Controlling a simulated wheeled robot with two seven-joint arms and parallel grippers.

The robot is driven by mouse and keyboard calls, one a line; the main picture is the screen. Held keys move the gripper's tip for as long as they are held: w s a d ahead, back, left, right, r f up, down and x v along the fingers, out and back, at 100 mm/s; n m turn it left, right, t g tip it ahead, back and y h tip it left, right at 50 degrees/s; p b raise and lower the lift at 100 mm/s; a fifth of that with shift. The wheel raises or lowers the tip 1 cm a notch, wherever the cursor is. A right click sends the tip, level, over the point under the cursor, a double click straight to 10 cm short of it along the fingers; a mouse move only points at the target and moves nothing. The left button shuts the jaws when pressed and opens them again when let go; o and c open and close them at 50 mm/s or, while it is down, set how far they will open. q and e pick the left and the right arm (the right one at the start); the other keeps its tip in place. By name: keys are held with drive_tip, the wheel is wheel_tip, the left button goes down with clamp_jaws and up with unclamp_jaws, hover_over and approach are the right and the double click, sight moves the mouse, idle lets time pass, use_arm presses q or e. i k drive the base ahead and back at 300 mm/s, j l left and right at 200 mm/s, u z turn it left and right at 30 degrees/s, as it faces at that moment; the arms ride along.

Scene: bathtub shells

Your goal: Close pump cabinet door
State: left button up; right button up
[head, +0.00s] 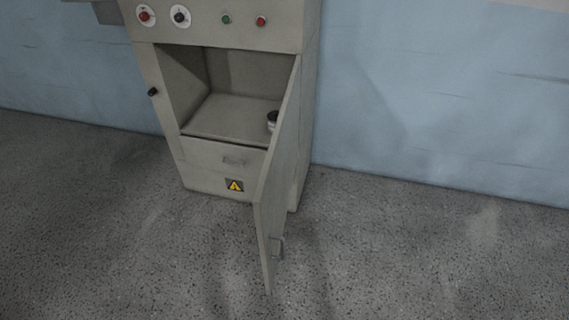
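The grey pump cabinet (223,158) stands against the wall, left of centre in the head view. Its door (276,185) is hinged on the right side and stands wide open, swung out toward me. A metal handle (279,248) is on the door's right-hand face, low and near its free edge. The opening shows an empty-looking inside (235,115), except for a small dark-topped object (272,120) partly hidden behind the door. Neither of my grippers is in view.
The speckled floor (420,250) is clear around the door. A blue wall (440,100) is behind.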

sight(271, 198)
drive_tip(key=i+l+u, duration=0.5)
drive_tip(key=i+l, duration=0.4)
drive_tip(key=l, duration=0.1)
